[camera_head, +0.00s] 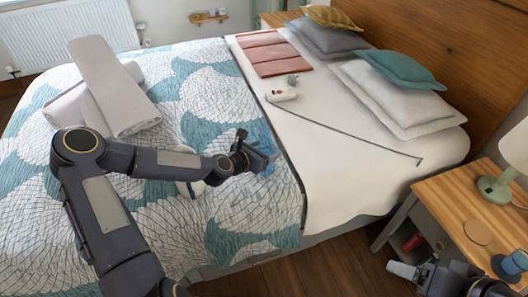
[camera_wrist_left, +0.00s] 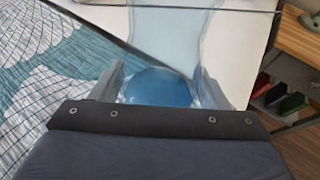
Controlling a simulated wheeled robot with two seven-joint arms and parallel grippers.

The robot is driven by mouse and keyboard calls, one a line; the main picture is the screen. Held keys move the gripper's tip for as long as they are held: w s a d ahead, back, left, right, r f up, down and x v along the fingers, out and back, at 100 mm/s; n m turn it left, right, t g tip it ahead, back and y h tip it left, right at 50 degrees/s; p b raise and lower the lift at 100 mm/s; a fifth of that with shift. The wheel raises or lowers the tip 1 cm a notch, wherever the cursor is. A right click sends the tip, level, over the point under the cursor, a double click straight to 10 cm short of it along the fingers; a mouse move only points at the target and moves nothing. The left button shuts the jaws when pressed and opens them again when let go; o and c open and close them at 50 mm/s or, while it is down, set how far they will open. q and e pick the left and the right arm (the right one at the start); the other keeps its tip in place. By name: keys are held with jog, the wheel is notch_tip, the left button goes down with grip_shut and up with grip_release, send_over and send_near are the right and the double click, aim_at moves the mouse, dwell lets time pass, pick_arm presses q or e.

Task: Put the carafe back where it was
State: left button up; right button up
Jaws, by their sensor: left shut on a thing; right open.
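The carafe is clear, blue-tinted glass. In the left wrist view the carafe (camera_wrist_left: 160,88) sits between the two fingers, with its blue round part nearest and its clear part reaching away. My left gripper (camera_head: 266,157) is shut on it above the bed's near side. In the head view the carafe is small and mostly hidden by the gripper. My right gripper (camera_head: 402,270) is open and empty at the bottom right, beside the nightstand (camera_head: 448,196). A round coaster (camera_head: 478,232) lies bare on the nightstand top.
A blue cup (camera_head: 512,263) and a green-based lamp (camera_head: 495,189) stand on the nightstand. Its open shelf holds a red item (camera_head: 413,242). Pillows (camera_head: 395,100), a white device (camera_head: 282,96) and a thin dark rod (camera_head: 345,132) lie on the bed. Floor shows between bed and nightstand.

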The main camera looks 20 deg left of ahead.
pick_arm(q)
jog(key=shift+f, duration=0.25)
jog(key=shift+f, duration=0.15)
jog(key=o, duration=1.5)
jog(key=shift+o, duration=0.2)
